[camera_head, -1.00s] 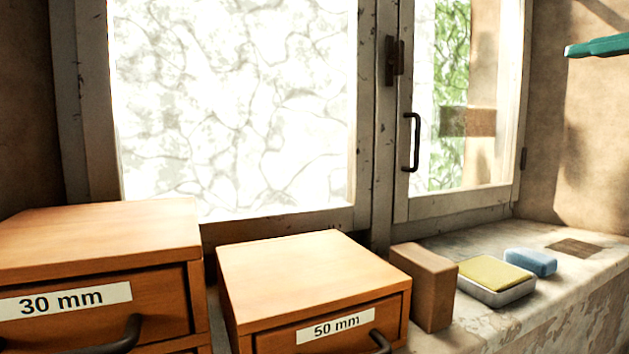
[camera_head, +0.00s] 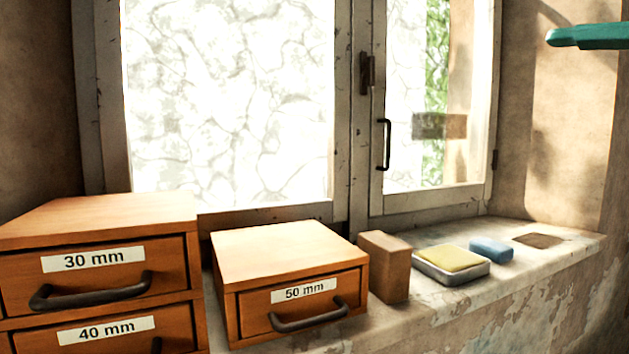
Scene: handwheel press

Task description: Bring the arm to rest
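Neither my gripper nor my arm can be made out for sure in this view. A teal tapered piece (camera_head: 590,37) juts in from the right edge near the top. I cannot tell what it belongs to. No handwheel or press can be identified.
Wooden drawer units labelled 30 mm (camera_head: 95,262), 40 mm (camera_head: 105,331) and 50 mm (camera_head: 304,293) stand at the left and middle, shut. On the stone sill (camera_head: 455,300) are a wooden block (camera_head: 385,267), a yellow-topped tray (camera_head: 450,259) and a blue block (camera_head: 491,250). A window (camera_head: 230,100) stands behind.

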